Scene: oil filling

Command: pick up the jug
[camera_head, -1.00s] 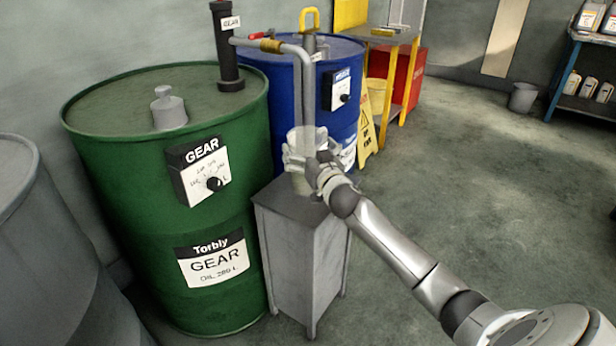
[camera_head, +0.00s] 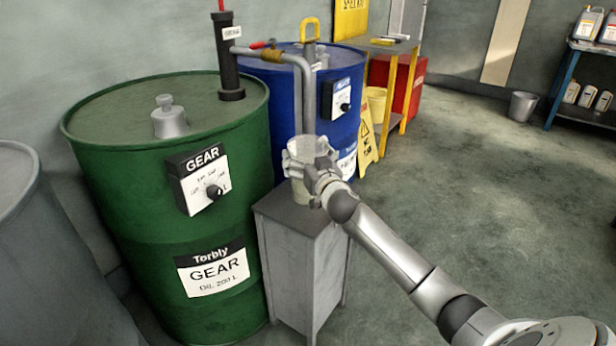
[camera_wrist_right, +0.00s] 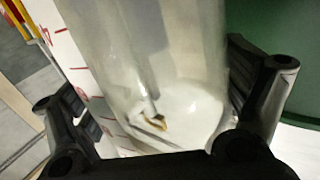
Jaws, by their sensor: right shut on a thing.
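The jug (camera_head: 303,191) is a pale, translucent vessel under the spout of the green drum's pump, at the top of a grey stand (camera_head: 303,218). I cannot tell whether its base touches the stand. My right gripper (camera_head: 306,158) is shut around the jug, its fingers on both sides. In the right wrist view the jug (camera_wrist_right: 150,60) fills the middle, with red scale marks on its side and a small amber spot inside. The black fingers of my right gripper (camera_wrist_right: 165,125) flank it. Parts of the jug are hidden by the gripper. My left gripper is not in view.
The green gear oil drum (camera_head: 130,230) stands left of the stand, with a black pump (camera_head: 230,60) and bent spout pipe above the jug. A blue drum (camera_head: 290,110) stands behind. A yellow sign (camera_head: 367,135) is right of it. The floor to the right is open.

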